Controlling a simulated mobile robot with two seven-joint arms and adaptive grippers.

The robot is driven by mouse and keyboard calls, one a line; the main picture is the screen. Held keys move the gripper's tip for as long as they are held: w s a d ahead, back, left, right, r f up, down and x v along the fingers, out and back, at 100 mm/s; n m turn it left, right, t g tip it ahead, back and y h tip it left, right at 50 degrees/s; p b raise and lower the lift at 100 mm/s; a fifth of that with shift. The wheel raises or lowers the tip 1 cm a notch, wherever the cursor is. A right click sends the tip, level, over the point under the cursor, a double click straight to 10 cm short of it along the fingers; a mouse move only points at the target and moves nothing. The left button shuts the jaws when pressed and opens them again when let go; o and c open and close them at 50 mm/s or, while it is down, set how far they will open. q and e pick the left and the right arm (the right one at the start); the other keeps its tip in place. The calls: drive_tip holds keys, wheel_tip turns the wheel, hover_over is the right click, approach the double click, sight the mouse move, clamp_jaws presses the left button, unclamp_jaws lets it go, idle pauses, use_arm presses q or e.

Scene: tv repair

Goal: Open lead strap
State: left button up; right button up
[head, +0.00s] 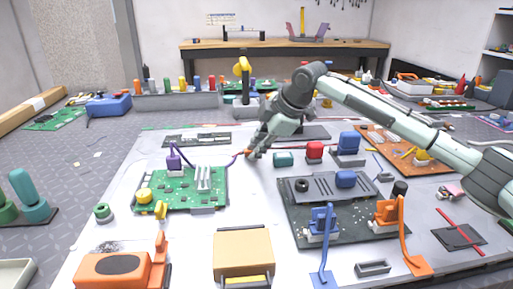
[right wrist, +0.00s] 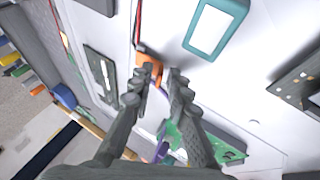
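My right gripper (head: 256,152) reaches in from the right over the white table. In the right wrist view, its two fingers (right wrist: 162,76) are apart with a gap between the tips. A small orange piece (right wrist: 148,62) lies just beyond the left fingertip; I cannot tell whether they touch. A red lead (right wrist: 137,22) runs away from it, and a purple lead (right wrist: 161,150) shows between the fingers. In the head view, the purple lead (head: 205,162) runs from the green circuit board (head: 208,202) to near the fingertips. No strap can be made out clearly. My left gripper is out of view.
A teal block (head: 284,159) and a red block (head: 314,150) stand right of the gripper. A dark board (head: 345,220) with blue and orange clamps lies in front. A yellow-tan box (head: 243,250) is at the front.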

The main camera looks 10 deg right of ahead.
drive_tip(key=shift+c, duration=1.2)
clamp_jaws()
drive_tip(key=shift+w+r+m+g, duration=0.3)
drive_tip(key=shift+w+r+g, duration=0.2)
drive_tip(key=shift+g, duration=0.5)
drive_tip(key=shift+w+r+g, duration=0.25)
drive_tip(key=shift+g, duration=0.35)
drive_tip(key=shift+w+r+g, duration=0.2)
drive_tip(key=shift+r+g, duration=0.05)
drive_tip(key=shift+g, duration=0.35)
drive_tip(key=shift+w+m+g, duration=0.1)
drive_tip(key=shift+m+g, duration=0.2)
drive_tip(key=shift+g, duration=0.1)
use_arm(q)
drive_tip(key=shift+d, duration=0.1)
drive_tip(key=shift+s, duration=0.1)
use_arm(e)
drive_tip(key=shift+d, duration=0.1)
